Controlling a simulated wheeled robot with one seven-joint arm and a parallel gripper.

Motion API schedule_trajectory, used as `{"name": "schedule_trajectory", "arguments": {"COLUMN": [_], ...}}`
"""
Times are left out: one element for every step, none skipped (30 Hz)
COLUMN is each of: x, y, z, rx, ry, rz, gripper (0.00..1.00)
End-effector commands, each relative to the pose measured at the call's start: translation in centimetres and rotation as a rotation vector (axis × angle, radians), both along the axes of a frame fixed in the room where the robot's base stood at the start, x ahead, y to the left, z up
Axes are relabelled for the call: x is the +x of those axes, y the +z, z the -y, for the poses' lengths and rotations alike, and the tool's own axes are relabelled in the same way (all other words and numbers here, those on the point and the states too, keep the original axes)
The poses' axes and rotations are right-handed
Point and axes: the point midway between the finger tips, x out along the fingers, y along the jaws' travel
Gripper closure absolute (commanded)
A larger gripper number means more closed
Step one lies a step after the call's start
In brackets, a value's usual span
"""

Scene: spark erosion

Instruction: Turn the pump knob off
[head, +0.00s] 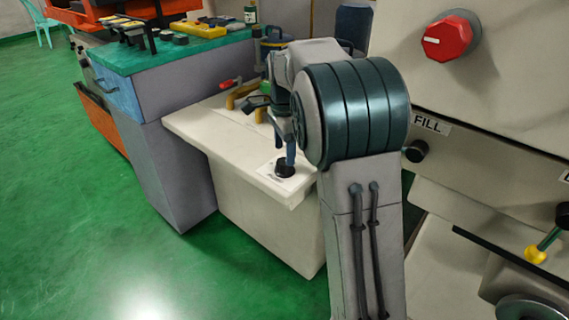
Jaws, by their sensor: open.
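A black round knob (285,168) sits on a white label plate at the front corner of the cream-coloured cabinet top (215,135). I take it for the pump knob, though I cannot read its label. My gripper (285,152) points down just above the knob, with its fingers at or very near the knob's top. The jaws are open. I cannot tell whether a finger touches the knob. My own arm hides part of the cabinet behind it.
A machine panel at the right carries a large red knob (447,39), a small black knob (416,151) marked FILL, and a yellow-tipped lever (536,254). A red-handled valve (229,84) stands behind my gripper. A green-topped bench (150,58) is at the left. The green floor in front is clear.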

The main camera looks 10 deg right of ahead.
Motion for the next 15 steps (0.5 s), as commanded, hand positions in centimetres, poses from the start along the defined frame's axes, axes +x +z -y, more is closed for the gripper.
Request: {"name": "schedule_trajectory", "arguments": {"x": [-0.1,-0.1,0.0,0.0,0.0,0.0,0.0,0.0,0.0,0.0,0.0,0.0,0.0,0.0,0.0], "y": [-1.2,-1.7,-2.1,-2.4,-2.7,-3.0,-3.2,-3.3,-3.5,-3.5,-3.6,-3.6,-3.6,-3.6,-3.6], "z": [0.0,0.1,0.1,0.1,0.1,0.1,0.1,0.1,0.1,0.1,0.1,0.1,0.1,0.1,0.1], "rx": [0.001,0.001,0.0,0.0,0.0,0.0,0.0,0.0,0.0,0.0,0.0,0.0,0.0,0.0,0.0], "ry": [-0.001,-0.001,-0.001,-0.001,-0.001,-0.002,-0.002,-0.002,-0.002,-0.002,-0.002,-0.002,-0.002,-0.002,-0.002], "rz": [-0.003,-0.002,-0.001,-0.002,-0.002,-0.002,-0.001,-0.001,-0.001,-0.001,-0.001,-0.001,-0.001,-0.001,-0.001], "gripper": [0.39,0.39,0.39,0.39,0.39,0.39,0.39,0.39,0.39,0.39,0.39,0.39,0.39,0.39,0.39]}}
